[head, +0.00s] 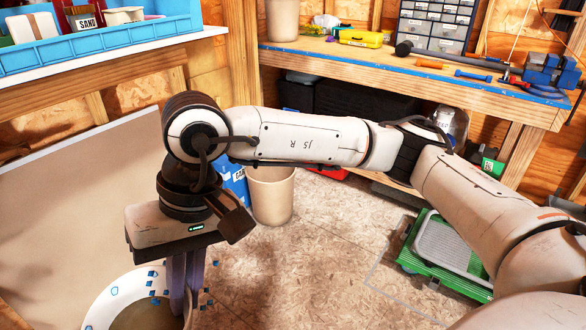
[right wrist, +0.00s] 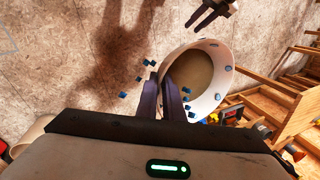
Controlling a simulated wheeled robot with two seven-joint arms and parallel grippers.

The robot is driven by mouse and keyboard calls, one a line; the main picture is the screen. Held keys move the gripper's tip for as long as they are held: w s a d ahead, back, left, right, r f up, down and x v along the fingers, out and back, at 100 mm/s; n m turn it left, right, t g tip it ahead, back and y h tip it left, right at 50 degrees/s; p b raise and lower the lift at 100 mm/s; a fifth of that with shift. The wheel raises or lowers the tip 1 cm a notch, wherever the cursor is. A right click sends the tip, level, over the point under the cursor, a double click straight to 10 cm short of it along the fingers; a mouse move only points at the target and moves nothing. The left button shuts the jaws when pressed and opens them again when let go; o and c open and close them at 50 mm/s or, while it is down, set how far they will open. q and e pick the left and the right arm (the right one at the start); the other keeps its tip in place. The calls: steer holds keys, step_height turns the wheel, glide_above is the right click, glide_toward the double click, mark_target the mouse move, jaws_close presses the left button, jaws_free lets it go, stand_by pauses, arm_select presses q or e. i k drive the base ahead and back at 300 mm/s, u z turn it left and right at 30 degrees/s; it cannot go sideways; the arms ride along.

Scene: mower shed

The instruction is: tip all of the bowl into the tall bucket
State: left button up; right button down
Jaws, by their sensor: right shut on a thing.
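My right gripper (head: 185,290) points down at the lower left and is shut on the rim of a white bowl (head: 98,308) with blue spots. In the right wrist view the bowl (right wrist: 222,80) is beyond the fingers (right wrist: 172,97), its tan inside facing the camera. Small blue cubes (right wrist: 123,95) show around the fingers, some outside the bowl's outline; I cannot tell whether they are in the air. A tall beige bucket (head: 272,197) stands on the floor behind the gripper, partly hidden by my arm. A dark gripper, apparently my left (right wrist: 208,14), shows small at the top of the wrist view.
A workbench (head: 400,66) with tools runs along the back; another beige bucket (head: 282,18) stands on it. A green tray with a grey top (head: 447,252) lies on the floor at right. A blue crate (head: 90,45) is on the left shelf. The middle floor is clear.

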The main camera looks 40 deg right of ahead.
mark_target(271, 188)
steer(key=z, duration=0.45)
steer(key=i, duration=0.55)
steer(key=z, duration=1.2)
steer(key=i, duration=2.4)
steer(key=u, duration=1.15)
steer(key=i, duration=0.85)
steer(key=u, duration=0.8)
